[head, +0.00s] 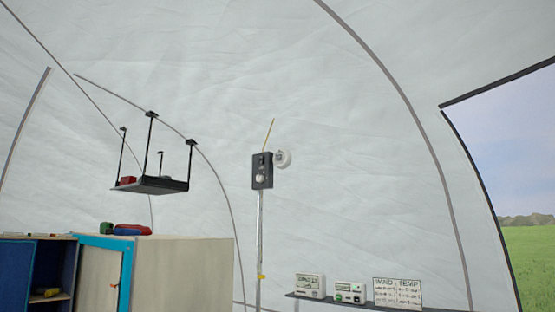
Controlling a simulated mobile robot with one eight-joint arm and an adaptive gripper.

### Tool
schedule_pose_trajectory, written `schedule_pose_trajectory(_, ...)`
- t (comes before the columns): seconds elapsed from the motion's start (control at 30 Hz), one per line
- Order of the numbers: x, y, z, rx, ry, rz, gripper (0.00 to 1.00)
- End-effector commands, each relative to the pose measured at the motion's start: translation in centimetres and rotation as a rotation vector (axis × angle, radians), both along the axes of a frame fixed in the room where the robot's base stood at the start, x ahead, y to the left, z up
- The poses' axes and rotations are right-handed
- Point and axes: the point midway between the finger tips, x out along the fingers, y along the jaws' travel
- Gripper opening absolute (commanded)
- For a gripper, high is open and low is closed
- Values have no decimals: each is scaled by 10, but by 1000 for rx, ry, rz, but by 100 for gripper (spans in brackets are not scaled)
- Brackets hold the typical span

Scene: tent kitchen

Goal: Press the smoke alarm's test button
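A small white round device (284,159), which looks like the smoke alarm, is on the pale tent wall near the middle of the head view. It sits just right of a black box and its left edge is close to that box. Its face is too small to make out a test button clearly. My gripper is not in view.
The black box (262,181) with a round pale knob tops a grey pole (259,235). A dark shelf (160,188) hangs at left. Below it stands a cabinet (185,270). A low shelf (340,302) holds small devices and a sign. An opening is at right.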

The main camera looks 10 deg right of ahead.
Motion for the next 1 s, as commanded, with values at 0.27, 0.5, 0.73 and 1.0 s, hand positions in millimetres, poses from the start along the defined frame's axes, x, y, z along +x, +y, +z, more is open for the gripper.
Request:
schedule_pose_trajectory(0.27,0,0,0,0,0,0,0)
schedule_pose_trajectory(0.5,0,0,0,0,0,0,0)
schedule_pose_trajectory(0.73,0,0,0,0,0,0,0)
schedule_pose_trajectory(1.0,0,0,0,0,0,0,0)
